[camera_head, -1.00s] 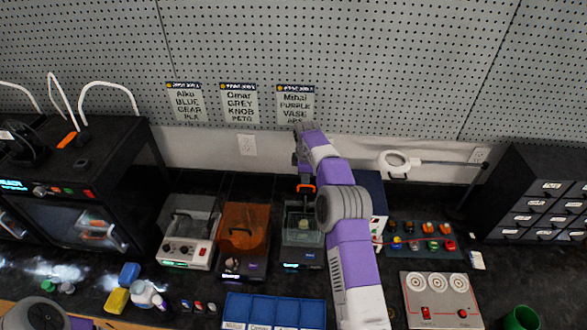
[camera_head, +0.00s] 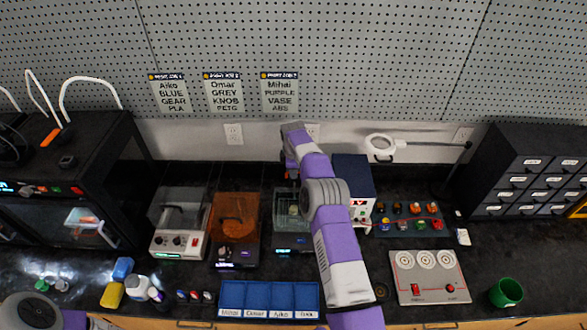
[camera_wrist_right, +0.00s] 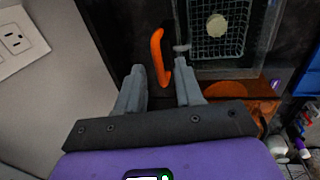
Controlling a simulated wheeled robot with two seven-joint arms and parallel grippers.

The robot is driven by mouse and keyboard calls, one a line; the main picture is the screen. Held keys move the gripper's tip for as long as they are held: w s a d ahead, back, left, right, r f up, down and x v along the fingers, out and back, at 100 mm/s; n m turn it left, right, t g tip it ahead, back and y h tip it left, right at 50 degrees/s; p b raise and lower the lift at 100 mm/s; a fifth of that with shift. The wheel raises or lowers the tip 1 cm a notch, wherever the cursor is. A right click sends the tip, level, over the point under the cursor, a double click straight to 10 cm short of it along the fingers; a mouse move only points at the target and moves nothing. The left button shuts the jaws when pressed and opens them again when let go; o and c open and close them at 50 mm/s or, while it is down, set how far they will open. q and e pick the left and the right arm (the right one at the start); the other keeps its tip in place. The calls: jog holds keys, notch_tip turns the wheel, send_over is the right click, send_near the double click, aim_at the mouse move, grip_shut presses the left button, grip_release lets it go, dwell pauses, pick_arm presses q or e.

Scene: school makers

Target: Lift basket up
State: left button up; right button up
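The wire basket (camera_wrist_right: 217,30) sits in a clear-walled tank, with a pale round piece in it; the tank (camera_head: 293,238) also shows at mid-counter in the head view. The basket's orange handle (camera_wrist_right: 158,56) rises at the tank's side. My right gripper (camera_wrist_right: 160,72) is open, with its two fingers on either side of the handle and a visible gap. In the head view my right gripper (camera_head: 291,170) is small and partly hidden by its own wrist, above the tank's back edge. My left gripper is out of view; only part of that arm shows at lower left.
An orange-lidded unit (camera_head: 235,230) and a grey unit (camera_head: 181,225) stand left of the tank. A dark blue box (camera_head: 350,180) stands close on its right. A blue tray (camera_head: 270,300) lies in front. The pegboard wall (camera_head: 330,60) is behind.

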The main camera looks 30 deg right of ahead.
grip_shut()
jog(key=shift+r, duration=0.1)
dwell(1.2)
